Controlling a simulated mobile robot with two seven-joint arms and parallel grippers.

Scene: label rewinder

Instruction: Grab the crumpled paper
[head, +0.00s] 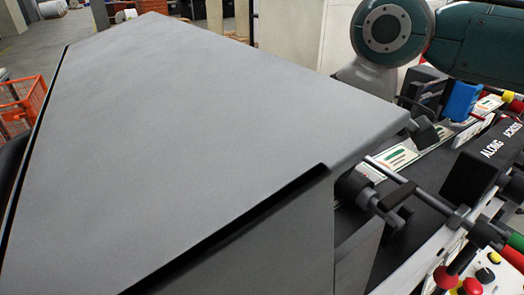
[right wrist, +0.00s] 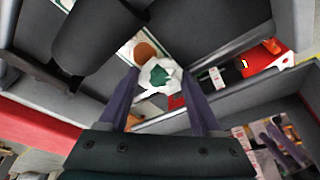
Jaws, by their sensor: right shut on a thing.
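The crumpled paper (right wrist: 160,76), white with a green patch, sits between the fingertips of my right gripper (right wrist: 161,84) in the right wrist view. The two dark purple fingers are shut on it, one on each side. The paper does not show in the head view; my right gripper is not visible there either, only my teal right arm at the upper right. My left gripper is in neither view.
A large grey machine cover (head: 190,120) fills much of the head view. To its right are a printed label strip (head: 400,170), a black box marked ALONG and ACROSS (head: 490,160), a blue block (head: 462,101) and coloured knobs. An orange basket (head: 22,103) stands at the left.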

